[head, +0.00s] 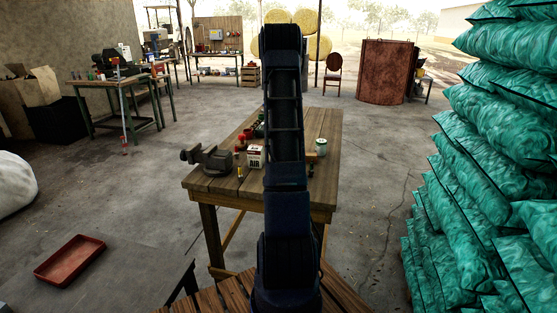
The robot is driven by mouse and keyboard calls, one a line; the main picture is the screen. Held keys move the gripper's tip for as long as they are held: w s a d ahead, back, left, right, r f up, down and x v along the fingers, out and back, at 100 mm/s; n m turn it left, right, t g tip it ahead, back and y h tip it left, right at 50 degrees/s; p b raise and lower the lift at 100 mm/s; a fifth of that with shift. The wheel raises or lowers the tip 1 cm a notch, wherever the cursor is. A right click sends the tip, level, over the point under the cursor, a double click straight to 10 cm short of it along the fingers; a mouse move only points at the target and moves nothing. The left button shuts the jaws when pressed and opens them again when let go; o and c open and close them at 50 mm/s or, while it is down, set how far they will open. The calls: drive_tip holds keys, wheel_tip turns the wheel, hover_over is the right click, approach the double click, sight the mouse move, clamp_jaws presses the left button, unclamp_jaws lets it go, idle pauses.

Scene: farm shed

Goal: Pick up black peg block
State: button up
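I cannot make out a black peg block for certain. A small dark thing (311,170) stands on the wooden workbench (326,190), just right of my arm, too small to identify. My arm rises through the middle of the head view and covers much of the bench top. My gripper cannot be made out, so its opening and any contact are hidden.
On the bench are a dark vise (214,158), a white box (256,158) and a pale jar (321,147). A red tray (69,261) lies lower left on a grey surface. Green sacks (490,130) are stacked high at right. Open concrete floor lies around the bench.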

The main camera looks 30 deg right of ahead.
drive_tip(key=shift+s+d+f, duration=0.1)
drive_tip(key=shift+s+f, duration=0.1)
drive_tip(key=shift+f, duration=1.5)
drive_tip(key=shift+s+f, duration=0.2)
drive_tip(key=shift+f, duration=1.45)
drive_tip(key=c, duration=1.1)
